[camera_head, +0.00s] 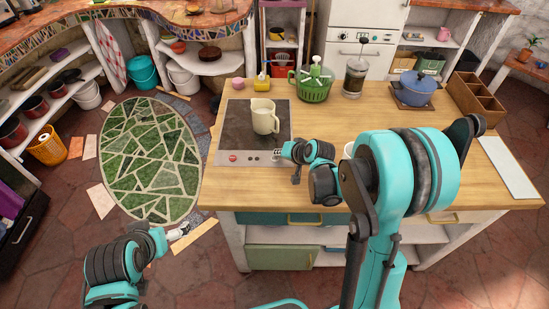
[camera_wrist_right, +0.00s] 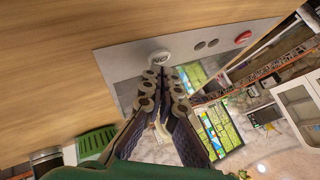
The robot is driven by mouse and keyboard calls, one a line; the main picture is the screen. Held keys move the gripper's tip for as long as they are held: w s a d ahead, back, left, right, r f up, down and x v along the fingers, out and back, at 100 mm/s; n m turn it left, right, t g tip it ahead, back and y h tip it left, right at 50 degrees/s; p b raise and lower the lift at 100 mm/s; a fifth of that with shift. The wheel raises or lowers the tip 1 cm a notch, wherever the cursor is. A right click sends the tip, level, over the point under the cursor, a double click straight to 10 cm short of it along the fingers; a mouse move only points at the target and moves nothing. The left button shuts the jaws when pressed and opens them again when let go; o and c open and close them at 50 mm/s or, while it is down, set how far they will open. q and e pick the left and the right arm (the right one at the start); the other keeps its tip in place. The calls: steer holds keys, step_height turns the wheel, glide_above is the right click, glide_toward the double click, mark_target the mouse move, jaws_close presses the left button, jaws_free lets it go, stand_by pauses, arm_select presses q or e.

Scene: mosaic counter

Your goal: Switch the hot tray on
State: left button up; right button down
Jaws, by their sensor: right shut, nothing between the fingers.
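The hot tray (camera_head: 223,140) lies on the left of the wooden counter, with a dark top and a grey front strip. A cream jug (camera_head: 264,116) stands on it. The strip carries a red round part (camera_head: 233,157) at its left, which also shows in the right wrist view (camera_wrist_right: 243,37). Two small dark round parts (camera_wrist_right: 205,43) sit beside it, then a pale round knob (camera_wrist_right: 159,57). My right gripper (camera_wrist_right: 161,74) is shut and empty, fingertips right by this knob; contact is unclear. My left gripper (camera_head: 182,231) hangs low over the floor, left of the counter; its fingers are too small to read.
A green basket (camera_head: 315,88), a glass press (camera_head: 354,78) and a blue pot (camera_head: 417,89) stand along the counter's back. A wooden divided box (camera_head: 476,98) is at the right. The counter's middle is mostly clear; my right arm hides part of it.

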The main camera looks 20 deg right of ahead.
mark_target(279, 160)
steer(key=shift+f+b, duration=0.45)
steer(key=shift+r, duration=0.1)
steer(key=shift+r+p, duration=0.35)
steer(key=shift+r, duration=0.05)
step_height(279, 160, up, 6)
steer(key=p, duration=0.4)
stand_by(0.4)
